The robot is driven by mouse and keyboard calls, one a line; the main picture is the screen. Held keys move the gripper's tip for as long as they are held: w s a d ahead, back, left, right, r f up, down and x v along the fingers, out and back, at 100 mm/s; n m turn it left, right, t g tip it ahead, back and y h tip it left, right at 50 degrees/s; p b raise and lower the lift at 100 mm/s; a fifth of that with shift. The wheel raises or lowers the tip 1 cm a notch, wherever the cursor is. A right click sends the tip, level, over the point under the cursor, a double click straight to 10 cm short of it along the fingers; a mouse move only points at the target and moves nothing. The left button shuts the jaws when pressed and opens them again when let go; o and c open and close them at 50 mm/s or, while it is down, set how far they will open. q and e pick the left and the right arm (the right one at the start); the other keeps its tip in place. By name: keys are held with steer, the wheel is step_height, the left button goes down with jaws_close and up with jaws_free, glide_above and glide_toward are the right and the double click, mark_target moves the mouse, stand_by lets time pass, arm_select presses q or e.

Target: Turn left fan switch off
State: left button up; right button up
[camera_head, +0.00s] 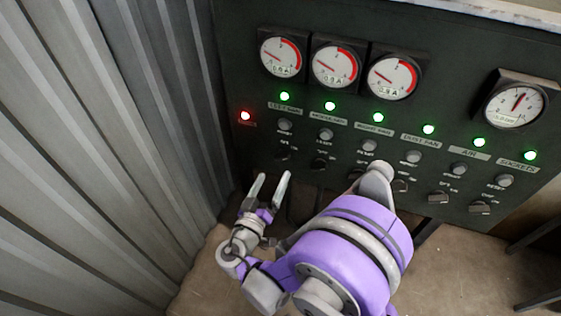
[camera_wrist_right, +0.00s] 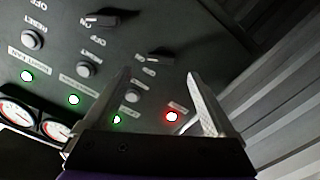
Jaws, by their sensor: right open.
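The left fan switch is a small dark rotary knob (camera_head: 283,155) at the bottom of the leftmost switch column on the dark control panel. It also shows in the right wrist view (camera_wrist_right: 160,57), just beyond the fingertips and between them in the picture. Its green lamp (camera_head: 284,96) is lit above the left fan label. My right gripper (camera_head: 272,177) is open and empty, below and slightly left of the knob in the head view, with its fingers pointing at the panel. I see no contact with the knob. My left gripper is out of view.
Several similar knobs, reset buttons and green lamps run to the right, with the neighbouring knob (camera_head: 320,163) close by. A red lamp (camera_head: 245,115) glows at the left. Round gauges (camera_head: 336,66) sit above. A corrugated metal wall (camera_head: 110,130) stands close on the left.

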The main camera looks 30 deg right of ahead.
mark_target(281, 159)
steer(key=x, duration=0.7)
steer(key=shift+w+d, duration=0.1)
steer(key=shift+w, duration=0.15)
steer(key=c, duration=1.4)
steer(key=shift+n, duration=0.3)
steer(key=n+b, duration=0.1)
steer(key=n, duration=0.4)
steer(key=n+b, duration=0.1)
steer(key=n, duration=0.5)
steer(key=shift+n, duration=0.3)
steer(key=o, duration=1.4)
